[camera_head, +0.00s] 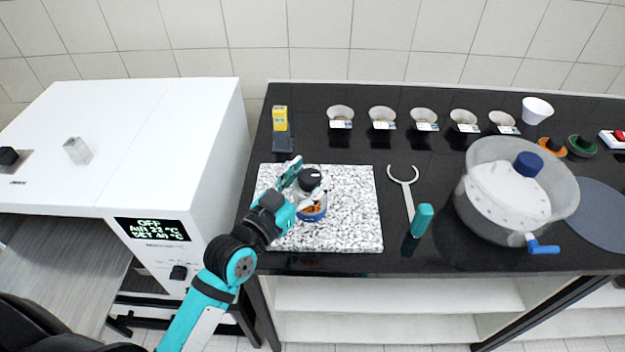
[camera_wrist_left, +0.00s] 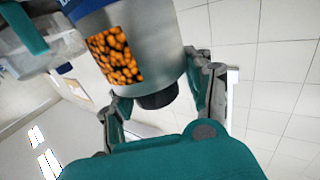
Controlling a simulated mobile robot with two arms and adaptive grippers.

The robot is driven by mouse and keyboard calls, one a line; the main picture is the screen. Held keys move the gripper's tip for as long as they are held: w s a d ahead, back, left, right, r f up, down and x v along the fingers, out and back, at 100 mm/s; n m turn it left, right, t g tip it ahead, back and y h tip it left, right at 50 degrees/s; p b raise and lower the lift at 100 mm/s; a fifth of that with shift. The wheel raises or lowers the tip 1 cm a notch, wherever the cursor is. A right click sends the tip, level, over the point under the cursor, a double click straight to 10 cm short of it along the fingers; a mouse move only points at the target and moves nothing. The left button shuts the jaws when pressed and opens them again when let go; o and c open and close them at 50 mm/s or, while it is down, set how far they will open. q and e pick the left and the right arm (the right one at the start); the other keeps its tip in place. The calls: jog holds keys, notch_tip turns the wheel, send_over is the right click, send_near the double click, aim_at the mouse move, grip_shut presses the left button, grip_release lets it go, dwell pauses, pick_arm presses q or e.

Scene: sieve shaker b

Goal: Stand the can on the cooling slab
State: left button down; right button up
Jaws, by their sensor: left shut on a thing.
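The can (camera_head: 313,210) is a silvery cylinder with a blue band, an orange patterned label and a black knob or cap. In the left wrist view the can (camera_wrist_left: 150,50) fills the upper middle, between the two fingers. My left gripper (camera_head: 309,182) is shut on it. The cooling slab (camera_head: 352,228) is a white and black speckled square plate at the left of the black bench. The can appears over the slab's middle in the head view; whether its base touches the slab, I cannot tell. My right gripper is not in view.
A yellow-topped device (camera_head: 280,118) stands behind the slab. A fork-shaped tool with a teal handle (camera_head: 421,221) lies right of it. Farther right is a big clear-walled pot (camera_head: 505,200). Several labelled small cups (camera_head: 382,116) line the back. A white oven (camera_head: 160,130) stands left.

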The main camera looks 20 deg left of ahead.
pick_arm(q)
jog(key=shift+w+d+r, duration=0.1)
jog(key=shift+w+d, duration=0.1)
jog(key=shift+w, duration=0.35)
jog(key=shift+w+d, duration=0.1)
jog(key=shift+w, duration=0.05)
notch_tip(320, 180, down, 3)
jog(key=shift+f, duration=0.5)
jog(key=c, duration=0.8)
grip_release()
jog(key=shift+o, duration=1.6)
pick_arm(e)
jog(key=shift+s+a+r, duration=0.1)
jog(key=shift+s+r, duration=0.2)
